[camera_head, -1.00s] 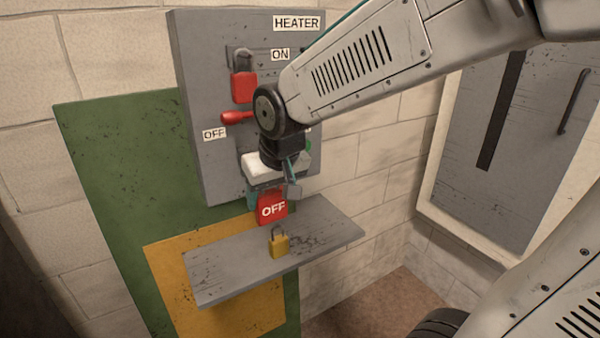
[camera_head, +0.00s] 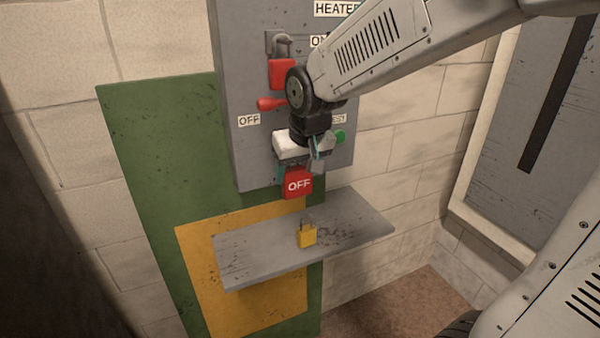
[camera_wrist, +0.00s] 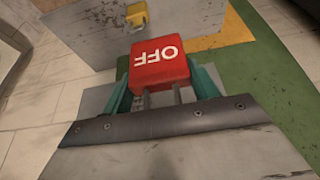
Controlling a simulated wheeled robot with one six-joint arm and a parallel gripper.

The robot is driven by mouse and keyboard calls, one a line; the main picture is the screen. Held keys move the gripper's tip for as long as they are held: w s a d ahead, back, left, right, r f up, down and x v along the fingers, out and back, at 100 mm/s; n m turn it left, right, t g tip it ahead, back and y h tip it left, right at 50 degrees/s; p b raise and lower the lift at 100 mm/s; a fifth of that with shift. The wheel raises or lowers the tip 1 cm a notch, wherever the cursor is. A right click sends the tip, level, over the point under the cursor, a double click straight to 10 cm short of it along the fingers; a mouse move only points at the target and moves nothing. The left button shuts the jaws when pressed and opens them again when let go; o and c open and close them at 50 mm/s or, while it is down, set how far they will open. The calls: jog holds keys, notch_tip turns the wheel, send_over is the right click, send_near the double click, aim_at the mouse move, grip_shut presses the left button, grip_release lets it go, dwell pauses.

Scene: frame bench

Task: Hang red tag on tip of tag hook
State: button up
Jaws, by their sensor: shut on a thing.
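The red tag (camera_head: 299,185), marked OFF in white, is held below my gripper (camera_head: 300,168) in the head view, in front of the lower part of the grey heater panel and above the shelf. In the wrist view the tag (camera_wrist: 160,65) sits between the teal fingers of my gripper (camera_wrist: 163,86), which are shut on it; its lettering appears upside down. I cannot make out the tag hook in either view; my gripper and wrist cover part of the panel.
The grey heater panel (camera_head: 235,60) carries a red padlock (camera_head: 282,73), a red lever handle (camera_head: 270,104) and a green button (camera_head: 340,136). A grey shelf (camera_head: 255,268) below holds a yellow padlock (camera_head: 307,236). A grey cabinet door (camera_head: 485,190) stands at right.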

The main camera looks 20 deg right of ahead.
jog(key=w+f, duration=0.1)
jog(key=w, duration=0.6)
dwell(0.7)
jog(key=shift+f, duration=0.1)
dwell(0.4)
jog(key=o, duration=1.1)
jog(key=shift+c, duration=0.2)
